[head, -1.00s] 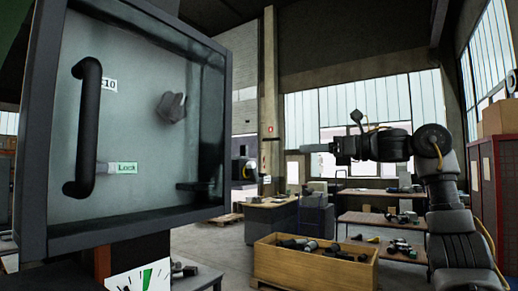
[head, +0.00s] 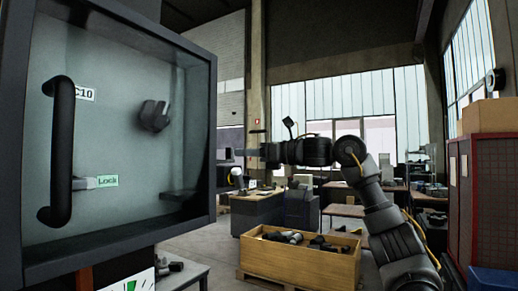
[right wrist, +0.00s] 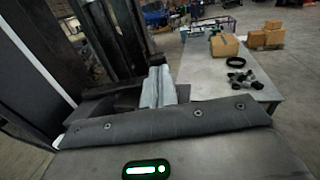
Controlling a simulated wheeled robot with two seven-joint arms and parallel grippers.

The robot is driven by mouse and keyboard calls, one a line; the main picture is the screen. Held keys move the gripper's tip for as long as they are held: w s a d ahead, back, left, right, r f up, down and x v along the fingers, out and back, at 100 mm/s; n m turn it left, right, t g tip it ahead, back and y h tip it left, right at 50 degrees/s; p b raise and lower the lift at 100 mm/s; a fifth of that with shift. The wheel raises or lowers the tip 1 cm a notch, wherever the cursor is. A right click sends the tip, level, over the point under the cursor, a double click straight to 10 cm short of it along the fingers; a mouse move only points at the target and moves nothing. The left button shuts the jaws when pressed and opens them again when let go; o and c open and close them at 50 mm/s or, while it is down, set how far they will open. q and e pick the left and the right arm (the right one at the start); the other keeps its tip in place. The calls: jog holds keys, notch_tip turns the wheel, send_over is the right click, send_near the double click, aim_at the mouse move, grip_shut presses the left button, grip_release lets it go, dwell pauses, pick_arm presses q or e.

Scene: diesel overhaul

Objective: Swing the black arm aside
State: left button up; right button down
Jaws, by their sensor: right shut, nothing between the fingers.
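A black bar-shaped arm (head: 62,150) stands upright on the front of a framed, glass-like panel (head: 120,60) at the left of the head view. A small grey latch piece beside it meets a green "Lock" label (head: 107,181). A "C10" label (head: 84,94) sits near its top. My right gripper (head: 226,154) is shut and empty, pointing left near the panel's right edge in the picture and well apart from the black arm. Its grey fingers (right wrist: 158,88) also show in the right wrist view. My left gripper is not in view.
A grey clamp-like piece (head: 155,115) shows on the panel. A wooden crate (head: 300,262) with dark parts stands on the floor. A red cabinet (head: 490,190) is at right. The right wrist view shows a grey table (right wrist: 215,75) with a cardboard box (right wrist: 225,45).

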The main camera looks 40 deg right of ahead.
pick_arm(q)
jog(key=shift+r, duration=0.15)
pick_arm(e)
jog(key=shift+w+a, duration=0.15)
jog(key=shift+w, duration=0.1)
jog(key=shift+w+y, duration=0.15)
jog(key=shift+y, duration=0.15)
